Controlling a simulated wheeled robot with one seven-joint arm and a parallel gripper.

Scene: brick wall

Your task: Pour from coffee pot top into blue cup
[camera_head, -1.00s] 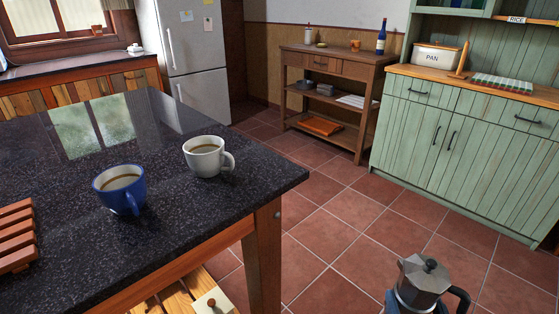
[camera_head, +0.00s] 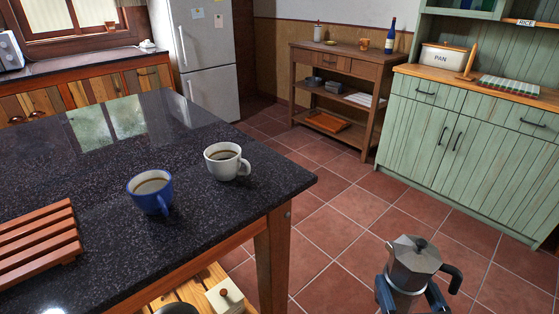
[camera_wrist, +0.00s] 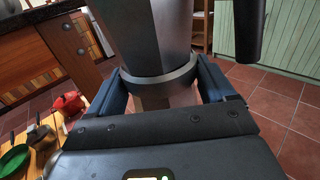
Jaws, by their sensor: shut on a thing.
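The metal coffee pot (camera_head: 414,262) is upright, with a faceted body, a dark lid knob and a black handle on its right. My gripper (camera_head: 408,297) is shut on it, one blue finger on each side. The wrist view shows the pot (camera_wrist: 152,40) between the fingers, around its middle ring; its top is cut off there. The pot is off to the right of the table, over the floor. The blue cup (camera_head: 151,200) stands upright on the dark table, with brown liquid inside. The pot is well apart from it.
A white cup (camera_head: 226,168) with brown liquid stands right behind the blue cup on the table (camera_head: 110,240). A slatted wooden rack (camera_head: 38,243) lies at the left. A lower shelf (camera_wrist: 42,150) holds pans and a red pot (camera_wrist: 68,103). Tiled floor is clear between table and cabinets.

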